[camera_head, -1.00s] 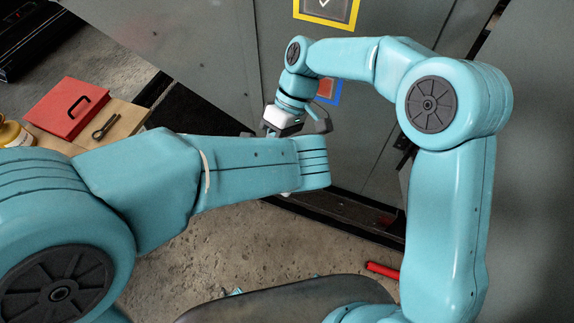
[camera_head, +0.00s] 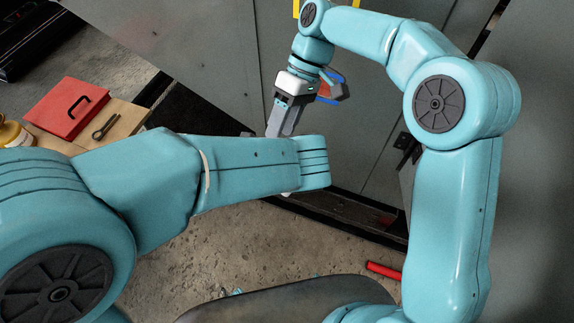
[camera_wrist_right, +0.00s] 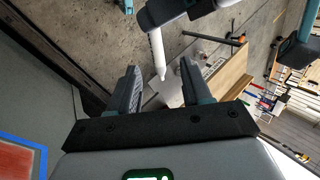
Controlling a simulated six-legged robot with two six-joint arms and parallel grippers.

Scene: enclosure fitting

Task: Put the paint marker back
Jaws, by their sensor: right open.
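A slim white stick with a tapered end, which looks like the paint marker (camera_wrist_right: 157,52), shows in the right wrist view. Its upper end meets the dark jaws of my left gripper (camera_wrist_right: 165,12), which appears to hold it. In the head view my left forearm covers that gripper, and only a small white bit shows below the forearm. My right gripper (camera_head: 279,128) points down behind my left forearm in front of the grey cabinet. In the right wrist view its fingers (camera_wrist_right: 159,70) are apart and empty, with the marker's lower end in line between them, apparently beyond the fingertips.
A red box (camera_head: 67,108) with a black handle, a dark clip-like tool (camera_head: 105,126) and a yellow container (camera_head: 12,134) are at the left on a wooden top (camera_head: 130,118). The grey cabinet (camera_head: 215,50) stands close behind. A red tube (camera_head: 384,270) lies low at the right.

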